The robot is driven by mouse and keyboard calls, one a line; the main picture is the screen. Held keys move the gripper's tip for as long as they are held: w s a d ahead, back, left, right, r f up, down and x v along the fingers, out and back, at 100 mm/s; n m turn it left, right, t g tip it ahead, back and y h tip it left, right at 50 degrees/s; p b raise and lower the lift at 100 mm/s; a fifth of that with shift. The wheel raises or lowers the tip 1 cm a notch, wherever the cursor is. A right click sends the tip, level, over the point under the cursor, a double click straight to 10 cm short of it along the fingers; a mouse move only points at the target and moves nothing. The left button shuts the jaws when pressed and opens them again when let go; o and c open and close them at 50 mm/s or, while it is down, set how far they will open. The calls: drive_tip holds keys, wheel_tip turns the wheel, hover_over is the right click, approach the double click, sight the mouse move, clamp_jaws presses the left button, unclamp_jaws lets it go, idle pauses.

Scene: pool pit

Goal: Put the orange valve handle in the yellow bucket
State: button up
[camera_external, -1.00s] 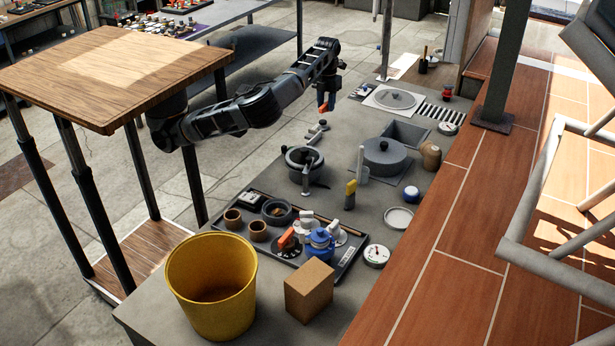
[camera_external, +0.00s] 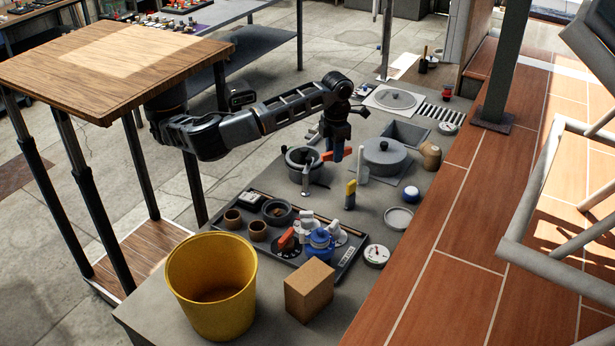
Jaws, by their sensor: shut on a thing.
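My gripper (camera_external: 337,150) is shut on the orange valve handle (camera_external: 343,154). Orange shows on both sides of the dark fingers, which hide its middle. The gripper points down above the grey worktop, between the round black pot and the lidded grey pan. The yellow bucket (camera_external: 211,268) stands upright at the front left end of the worktop, well to the left of and nearer than the gripper. No contents show in the part of its inside that I can see.
A black tray (camera_external: 345,262) holds brown cups, a blue valve and another orange-handled part. A cardboard box (camera_external: 310,291) stands right of the bucket. A round black pot (camera_external: 300,158), a lidded grey pan (camera_external: 386,157) and an upright yellow-topped tool (camera_external: 350,194) are near the gripper.

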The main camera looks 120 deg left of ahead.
drive_tip(key=w+d+m+p, duration=0.1)
drive_tip(key=w+d+m, duration=0.15)
drive_tip(key=d, duration=1.15)
drive_tip(key=r+m+p, duration=0.1)
drive_tip(key=m+p, duration=0.2)
drive_tip(key=m, duration=0.5)
hover_over(217, 291)
drive_tip(key=w+d, duration=0.2)
drive_tip(key=w, duration=0.2)
drive_tip(key=shift+m, duration=0.35)
drive_tip(key=d+f, duration=0.1)
drive_tip(key=f, duration=0.4)
drive_tip(key=s+f, duration=0.1)
drive_tip(key=f, duration=0.4)
drive_tip(key=s+d+f, duration=0.1)
drive_tip(key=f, duration=0.4)
drive_tip(key=shift+d+f+b, duration=0.1)
drive_tip(key=shift+d+b, duration=0.25)
drive_tip(key=shift+b, duration=0.05)
drive_tip(key=shift+f, duration=2.4)
